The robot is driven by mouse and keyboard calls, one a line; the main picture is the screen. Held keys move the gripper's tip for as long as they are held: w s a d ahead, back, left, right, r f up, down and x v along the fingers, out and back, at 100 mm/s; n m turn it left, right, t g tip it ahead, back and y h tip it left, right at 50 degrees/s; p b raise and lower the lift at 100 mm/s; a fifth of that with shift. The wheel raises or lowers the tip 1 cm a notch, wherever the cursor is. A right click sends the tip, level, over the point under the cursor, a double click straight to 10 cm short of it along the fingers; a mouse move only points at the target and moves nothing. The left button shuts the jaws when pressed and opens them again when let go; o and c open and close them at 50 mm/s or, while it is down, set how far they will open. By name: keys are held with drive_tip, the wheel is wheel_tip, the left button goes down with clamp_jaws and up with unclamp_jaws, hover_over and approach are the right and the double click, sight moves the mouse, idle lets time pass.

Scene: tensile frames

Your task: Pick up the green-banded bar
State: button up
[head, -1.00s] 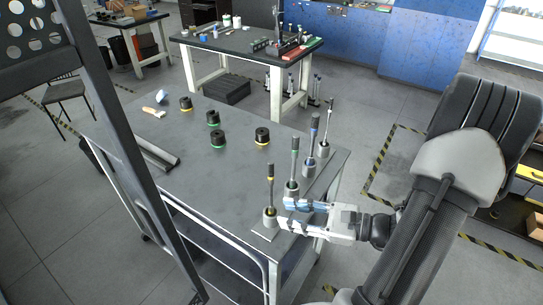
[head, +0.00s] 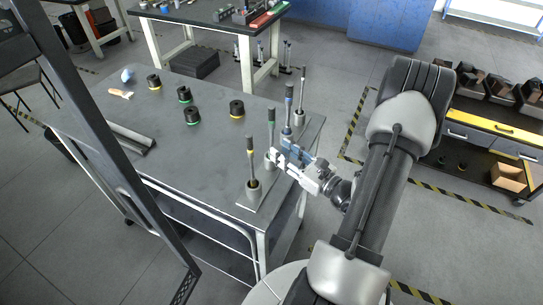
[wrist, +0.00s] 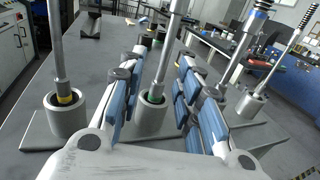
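The green-banded bar (head: 271,127) stands upright in a grey cylindrical holder on the table, second from the front in a row of bars. In the wrist view its grey shaft (wrist: 171,45) rises from the holder (wrist: 150,117), with a green ring low down. My gripper (head: 280,151) is at the bar, low and just above its holder. In the wrist view my gripper (wrist: 161,62) is open, with blue-padded fingers on either side of the shaft and gaps visible between pads and bar. The bar's top is out of the wrist view.
A yellow-banded bar (head: 251,162) stands in front, close to my gripper. A blue-banded bar (head: 289,104) and a dark-topped bar (head: 302,88) stand behind.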

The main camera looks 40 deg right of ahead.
sight(271, 142)
drive_tip(key=w, duration=0.6)
drive_tip(key=shift+b, duration=0.4)
drive_tip(key=shift+d, duration=0.1)
drive_tip(key=shift+c, duration=0.3)
clamp_jaws()
drive_tip(key=shift+r, duration=0.1)
